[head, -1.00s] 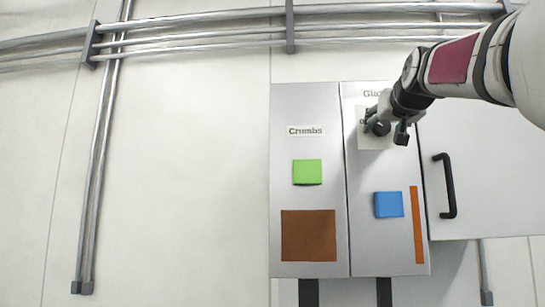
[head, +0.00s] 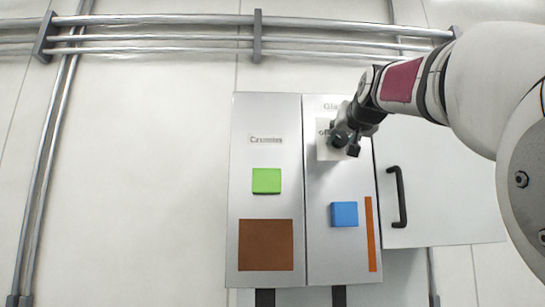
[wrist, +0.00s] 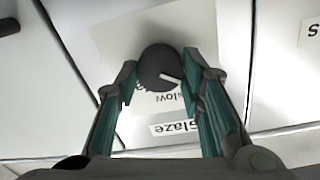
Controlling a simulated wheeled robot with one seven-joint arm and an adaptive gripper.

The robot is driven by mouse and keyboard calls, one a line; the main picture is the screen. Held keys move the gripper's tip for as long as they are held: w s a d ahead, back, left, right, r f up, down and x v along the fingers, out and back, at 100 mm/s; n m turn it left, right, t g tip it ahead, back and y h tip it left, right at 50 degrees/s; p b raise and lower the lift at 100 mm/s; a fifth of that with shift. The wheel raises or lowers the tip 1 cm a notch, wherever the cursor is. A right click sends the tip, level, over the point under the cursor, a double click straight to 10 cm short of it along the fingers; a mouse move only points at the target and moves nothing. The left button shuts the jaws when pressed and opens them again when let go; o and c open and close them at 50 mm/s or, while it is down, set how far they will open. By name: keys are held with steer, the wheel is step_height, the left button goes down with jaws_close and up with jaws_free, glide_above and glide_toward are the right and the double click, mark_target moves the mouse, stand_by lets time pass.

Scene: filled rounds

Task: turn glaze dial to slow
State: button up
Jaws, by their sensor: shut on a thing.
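The glaze dial (wrist: 152,62) is a dark round knob with a white pointer line. It sits on a white plate (wrist: 112,38) under the Glaze label (wrist: 177,127), which appears below the dial in the wrist view. The pointer aims to the lower right in that view. Lettering that looks like "slow" shows just below the knob, left of the pointer's line; part of the lettering is hidden. My gripper (wrist: 162,76) is shut on the dial, one finger on each side.
Left of the Glaze panel is the Crumbs panel (head: 240,205) with a green square (head: 266,181) and a brown square (head: 265,245). Below the dial are a blue square (head: 344,214) and an orange strip (head: 371,235). A black handle (head: 402,197) stands out at right.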

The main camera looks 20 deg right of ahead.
steer(key=m, duration=1)
steer(key=shift+d, duration=0.1)
steer(key=shift+m, duration=0.3)
stand_by(0.3)
steer(key=o, duration=1.1)
steer(key=shift+o, duration=0.2)
steer(key=shift+s, duration=0.1)
steer(key=v, duration=1.1)
steer(key=shift+s+r, duration=0.25)
steer(key=shift+s, duration=0.15)
